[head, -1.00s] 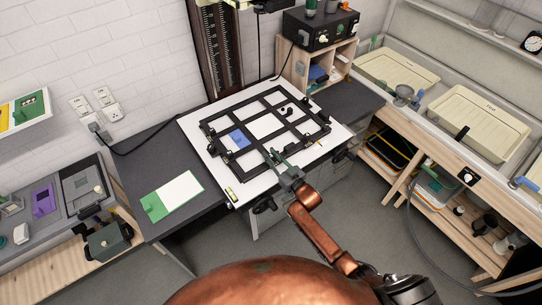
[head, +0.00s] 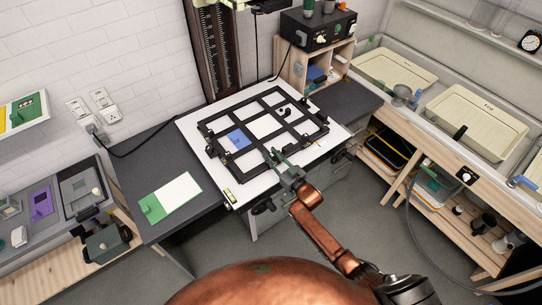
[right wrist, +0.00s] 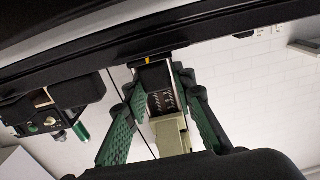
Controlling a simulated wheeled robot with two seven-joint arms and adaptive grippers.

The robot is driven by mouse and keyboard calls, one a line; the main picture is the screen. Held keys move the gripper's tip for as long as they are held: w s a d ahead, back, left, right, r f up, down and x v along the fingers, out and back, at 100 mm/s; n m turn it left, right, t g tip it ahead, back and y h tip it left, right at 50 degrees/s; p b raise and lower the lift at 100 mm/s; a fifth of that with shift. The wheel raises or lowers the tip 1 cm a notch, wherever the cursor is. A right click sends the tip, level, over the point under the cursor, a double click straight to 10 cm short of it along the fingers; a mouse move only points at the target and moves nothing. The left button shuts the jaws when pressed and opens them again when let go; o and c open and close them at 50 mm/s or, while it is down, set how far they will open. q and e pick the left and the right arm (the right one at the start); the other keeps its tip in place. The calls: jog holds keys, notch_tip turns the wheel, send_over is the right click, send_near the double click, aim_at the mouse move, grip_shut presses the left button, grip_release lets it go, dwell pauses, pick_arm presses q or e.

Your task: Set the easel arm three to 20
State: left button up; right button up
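The black easel (head: 222,168) lies on a white baseboard (head: 333,140), its dark arms crossing over it to form several openings. A blue patch (head: 238,140) and white areas show through the openings. I cannot tell which arm is number three or read its scale. My right gripper (head: 277,155) is at the easel's near edge. In the right wrist view its green fingers (right wrist: 155,82) are spread apart below a dark bar (right wrist: 110,62) with a small orange mark (right wrist: 147,61). Nothing is clearly clamped between them. My left gripper is out of view.
The enlarger column (head: 217,50) rises behind the easel. A green and white card (head: 172,197) lies on the dark bench to the left. A black control box (head: 320,30) stands on a wooden shelf behind. Trays (head: 478,120) fill the sink at right.

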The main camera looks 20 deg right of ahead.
jog(key=o, duration=0.3)
jog(key=shift+a, duration=0.1)
jog(key=shift+o, duration=0.2)
jog(key=shift+s+d, duration=0.25)
jog(key=shift+s, duration=0.2)
jog(key=v, duration=1.1)
